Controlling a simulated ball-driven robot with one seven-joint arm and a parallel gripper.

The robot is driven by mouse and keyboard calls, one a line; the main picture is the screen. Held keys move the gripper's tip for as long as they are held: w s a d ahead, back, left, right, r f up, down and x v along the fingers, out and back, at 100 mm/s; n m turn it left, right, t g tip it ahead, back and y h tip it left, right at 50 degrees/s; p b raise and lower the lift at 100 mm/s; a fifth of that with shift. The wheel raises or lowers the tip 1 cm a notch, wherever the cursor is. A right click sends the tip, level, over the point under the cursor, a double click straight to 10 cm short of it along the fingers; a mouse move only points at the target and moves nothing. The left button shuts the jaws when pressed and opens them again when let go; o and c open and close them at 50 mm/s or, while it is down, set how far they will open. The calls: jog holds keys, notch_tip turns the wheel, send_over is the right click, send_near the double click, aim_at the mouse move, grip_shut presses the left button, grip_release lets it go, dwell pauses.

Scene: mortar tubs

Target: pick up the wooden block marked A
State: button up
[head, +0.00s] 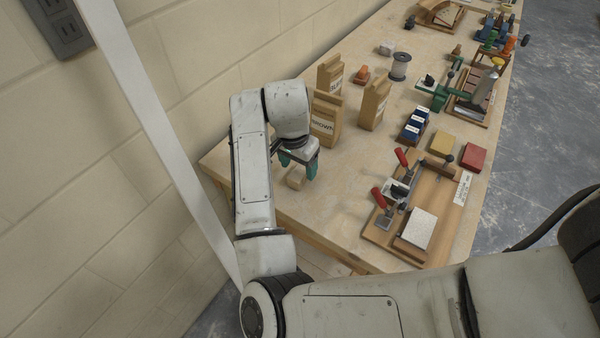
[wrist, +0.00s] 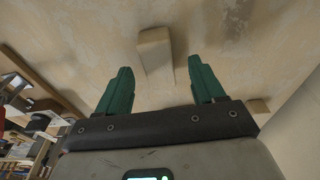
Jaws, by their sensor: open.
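A small plain wooden block (head: 296,179) lies on the near left part of the wooden bench, just below my gripper (head: 298,168). No letter can be read on it, so I cannot tell whether it is the block marked A. My gripper has teal fingers, which are spread apart with nothing held. In the wrist view, a pale wooden block (wrist: 155,52) lies on the bench beyond and between the open fingers. Its visible faces show no mark, and I cannot tell its exact distance from the fingertips.
Wooden upright holders with labels (head: 325,118) stand just behind my gripper. To the right is a wooden clamp board (head: 380,232) with red-handled clamps. Blue blocks (head: 414,124), a yellow block (head: 443,144) and a red block (head: 472,157) lie farther right. A wall runs along the left.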

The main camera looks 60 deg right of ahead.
aim_at(300, 170)
jog(key=shift+d+f, duration=0.2)
jog(key=shift+f, duration=0.6)
jog(key=shift+d+f, duration=0.15)
jog(key=shift+f, duration=0.6)
jog(key=c, duration=1)
